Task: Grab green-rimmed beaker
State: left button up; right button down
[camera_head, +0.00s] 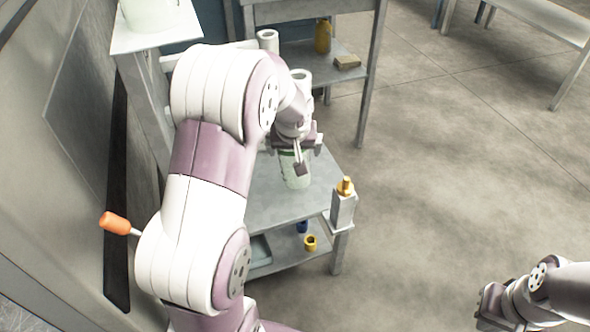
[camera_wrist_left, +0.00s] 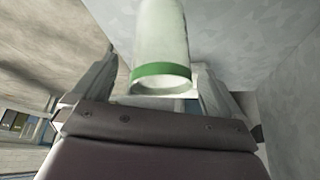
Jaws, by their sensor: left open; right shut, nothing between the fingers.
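The green-rimmed beaker (camera_head: 295,172) is a pale, translucent cylinder on the grey metal table (camera_head: 268,200). My left gripper (camera_head: 299,158) is over it in the head view, and the beaker's top is partly hidden behind the gripper. In the left wrist view the beaker (camera_wrist_left: 163,45) shows its green rim toward the camera, between the two open fingers of my left gripper (camera_wrist_left: 158,92). I cannot tell whether either finger touches it. My right gripper (camera_head: 490,305) is shut and empty over the floor at the lower right.
A grey post with a gold fitting (camera_head: 345,187) stands at the table's right corner. White rolls (camera_head: 268,40), a yellow bottle (camera_head: 322,36) and a tan block (camera_head: 347,62) are on the rear shelving.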

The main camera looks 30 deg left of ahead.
pick_arm(q)
jog(key=shift+g, duration=0.4)
jog(key=x, duration=0.5)
jog(key=b+x, duration=0.1)
jog(key=x, duration=0.2)
jog(key=shift+s+d+f, duration=0.15)
jog(key=shift+s+d, duration=0.1)
jog(key=shift+s, duration=0.1)
jog(key=shift+d+r, duration=0.55)
jog(key=shift+r, duration=0.25)
jog(key=shift+d+r, duration=0.1)
jog(key=shift+d, duration=0.1)
jog(key=c, duration=1)
jog(key=shift+w+a, duration=0.1)
jog(key=shift+c, duration=0.6)
pick_arm(e)
jog(key=shift+w+d+f, duration=0.1)
jog(key=shift+w+f, duration=0.7)
jog(key=shift+f, duration=0.3)
